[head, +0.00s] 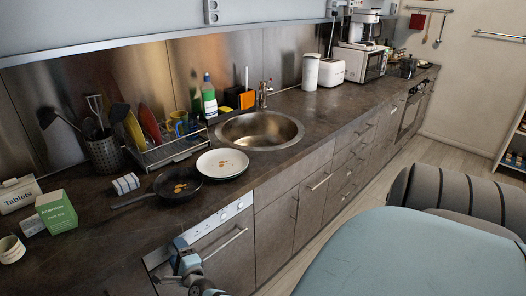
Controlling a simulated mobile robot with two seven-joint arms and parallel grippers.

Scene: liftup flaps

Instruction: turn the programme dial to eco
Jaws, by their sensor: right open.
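The dishwasher (215,252) is built in under the counter at the lower middle, with a pale control panel along its top edge. A small round dial (223,217) shows on the panel, with other small controls beside it. The panel's markings are too small to read, so I cannot tell the dial's setting. My right gripper (184,257) is open in front of the dishwasher's left part, to the left of the dial and apart from it. It hides part of the panel and door. My left gripper is not in view.
The dishwasher's bar handle (226,242) sticks out below the panel. A black pan (178,187) and a white plate (222,163) lie on the counter above. A green box (57,213) stands at the left. A sink (259,130) lies farther back.

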